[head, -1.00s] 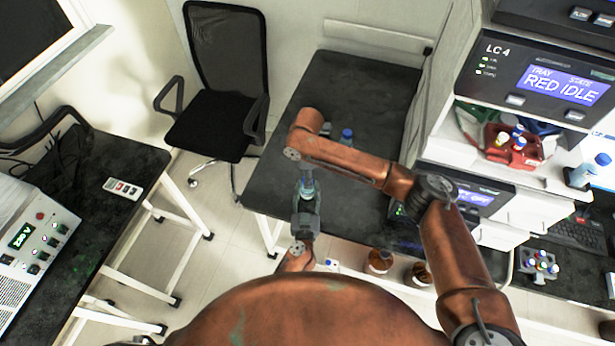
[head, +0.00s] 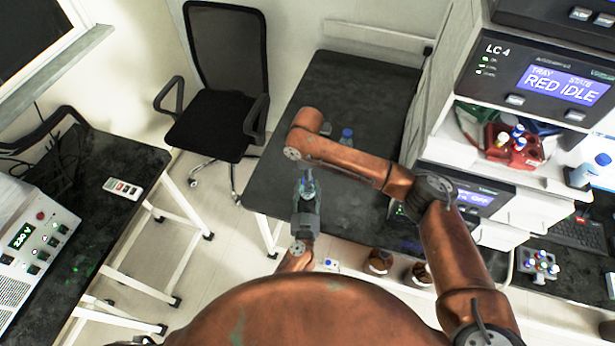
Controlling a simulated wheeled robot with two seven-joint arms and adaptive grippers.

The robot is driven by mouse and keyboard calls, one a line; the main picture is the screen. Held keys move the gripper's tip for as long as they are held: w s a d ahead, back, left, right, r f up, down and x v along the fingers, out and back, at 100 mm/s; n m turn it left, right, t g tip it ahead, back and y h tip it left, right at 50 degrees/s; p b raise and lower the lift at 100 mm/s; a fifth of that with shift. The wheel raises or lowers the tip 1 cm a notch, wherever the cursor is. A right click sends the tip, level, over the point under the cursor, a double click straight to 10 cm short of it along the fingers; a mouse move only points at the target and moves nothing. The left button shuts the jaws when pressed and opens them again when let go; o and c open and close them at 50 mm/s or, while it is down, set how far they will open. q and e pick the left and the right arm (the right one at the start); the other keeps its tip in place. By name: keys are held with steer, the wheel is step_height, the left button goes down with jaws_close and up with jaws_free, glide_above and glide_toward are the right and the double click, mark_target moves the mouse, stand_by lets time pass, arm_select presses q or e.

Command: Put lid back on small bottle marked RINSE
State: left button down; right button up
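A small greenish bottle (head: 308,186) is at the fingertips of my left gripper (head: 306,193), over the front left part of the dark bench (head: 350,90). Whether the fingers are closed on it is too small to tell. A small blue-grey patch shows at its top; I cannot tell if it is a lid. No RINSE label is readable. My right arm reaches in from the right and bends above the bottle; I cannot make out its gripper. Another bottle with a blue cap (head: 347,137) stands on the bench behind that arm.
A black chair (head: 226,80) stands left of the bench. Brown bottles (head: 379,262) are near the front edge. The LC 4 instrument stack (head: 540,85), with a red rack of vials (head: 513,150), fills the right. The back of the bench is clear.

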step_height(320, 180, up, 12)
stand_by(0.4)
steer(key=shift+f, duration=0.1)
arm_select(q)
steer(key=c, duration=1.2)
jaws_free()
steer(key=shift+o, duration=0.2)
steer(key=s, duration=1.2)
steer(key=shift+a, duration=0.3)
